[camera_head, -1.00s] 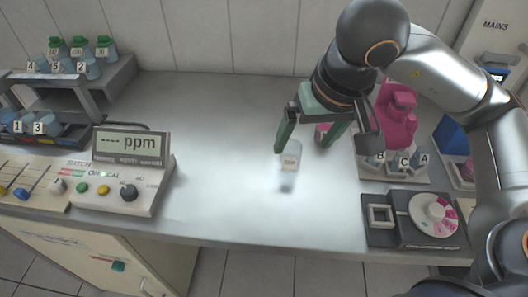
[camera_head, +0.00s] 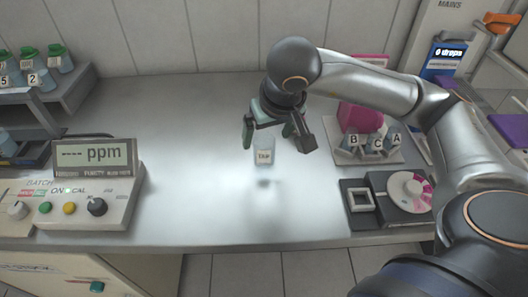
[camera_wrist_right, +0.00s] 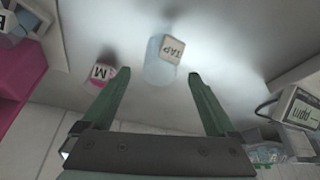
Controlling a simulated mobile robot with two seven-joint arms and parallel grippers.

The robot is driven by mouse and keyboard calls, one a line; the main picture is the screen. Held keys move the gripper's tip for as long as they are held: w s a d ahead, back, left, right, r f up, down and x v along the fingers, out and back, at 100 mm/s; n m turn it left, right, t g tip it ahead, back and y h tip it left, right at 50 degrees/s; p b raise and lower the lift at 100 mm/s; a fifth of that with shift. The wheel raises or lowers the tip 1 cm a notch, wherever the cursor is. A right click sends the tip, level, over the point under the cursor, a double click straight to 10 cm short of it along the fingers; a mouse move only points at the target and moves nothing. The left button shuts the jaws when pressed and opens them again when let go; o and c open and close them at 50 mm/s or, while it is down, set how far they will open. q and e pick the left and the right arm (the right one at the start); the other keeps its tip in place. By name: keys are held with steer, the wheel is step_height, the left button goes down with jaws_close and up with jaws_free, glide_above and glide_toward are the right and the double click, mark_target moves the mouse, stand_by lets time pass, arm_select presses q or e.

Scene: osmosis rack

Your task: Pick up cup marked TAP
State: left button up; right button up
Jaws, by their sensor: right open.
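The cup marked TAP (camera_head: 263,157) stands upright on the bench, pale and translucent with a white label. My right gripper (camera_head: 273,145) is open and empty, with its two green fingers just above and behind the cup in the head view. In the right wrist view the TAP cup (camera_wrist_right: 157,72) shows between and beyond the tips of the open right gripper (camera_wrist_right: 157,76). I cannot tell the exact gap between them. My left gripper is not in view.
A pink cup marked M (camera_wrist_right: 100,76) stands near the TAP cup. Cups B, C and A sit in a tray (camera_head: 365,157) at right, beside a dial device (camera_head: 402,194). A ppm meter (camera_head: 80,195) stands at left.

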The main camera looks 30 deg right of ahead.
steer(key=shift+x, duration=1.05)
steer(key=c, duration=1.4)
steer(key=shift+r, duration=0.15)
